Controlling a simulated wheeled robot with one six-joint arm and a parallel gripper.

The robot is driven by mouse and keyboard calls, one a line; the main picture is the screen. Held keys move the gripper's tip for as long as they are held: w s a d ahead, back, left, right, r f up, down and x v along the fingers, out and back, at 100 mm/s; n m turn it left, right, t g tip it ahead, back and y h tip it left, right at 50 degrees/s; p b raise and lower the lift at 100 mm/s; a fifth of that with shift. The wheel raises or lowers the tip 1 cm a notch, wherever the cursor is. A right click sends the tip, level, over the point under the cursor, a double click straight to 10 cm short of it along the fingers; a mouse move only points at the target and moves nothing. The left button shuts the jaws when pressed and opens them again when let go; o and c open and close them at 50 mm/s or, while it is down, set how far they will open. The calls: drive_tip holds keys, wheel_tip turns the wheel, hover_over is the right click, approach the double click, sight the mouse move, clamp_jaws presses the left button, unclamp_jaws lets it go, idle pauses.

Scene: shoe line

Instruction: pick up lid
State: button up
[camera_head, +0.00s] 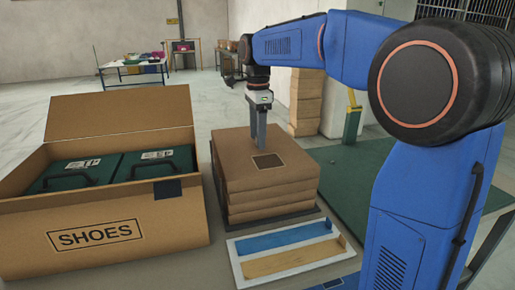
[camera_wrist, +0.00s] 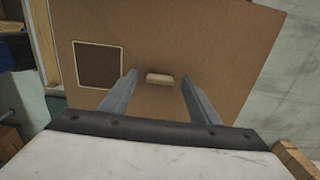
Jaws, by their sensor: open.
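A stack of several brown lids (camera_head: 264,150) stands on the table, and the top lid has a dark square patch. In the wrist view the top lid (camera_wrist: 215,50) fills most of the picture, with a small tan raised tab (camera_wrist: 159,78) near its middle and the dark square left of it. My gripper (camera_head: 259,143) points down over the top lid, behind the dark patch in the head view. In the wrist view my gripper (camera_wrist: 160,85) is open, with one finger on each side of the tab. I cannot tell whether the fingertips touch the lid.
A large open cardboard box (camera_head: 132,236) marked SHOES, holding two dark green boxes (camera_head: 77,172) with handles, stands left of the stack. A white tray (camera_head: 235,262) with blue and tan strips lies in front. A green surface (camera_head: 345,180) is at right.

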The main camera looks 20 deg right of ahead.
drive_tip(key=shift+f, duration=0.15)
drive_tip(key=c, duration=1.2)
drive_tip(key=shift+o, duration=0.2)
wheel_tip(320, 180, up, 10)
drive_tip(key=o, duration=0.4)
drive_tip(key=shift+c, duration=1.4)
drive_tip(key=shift+d, duration=0.1)
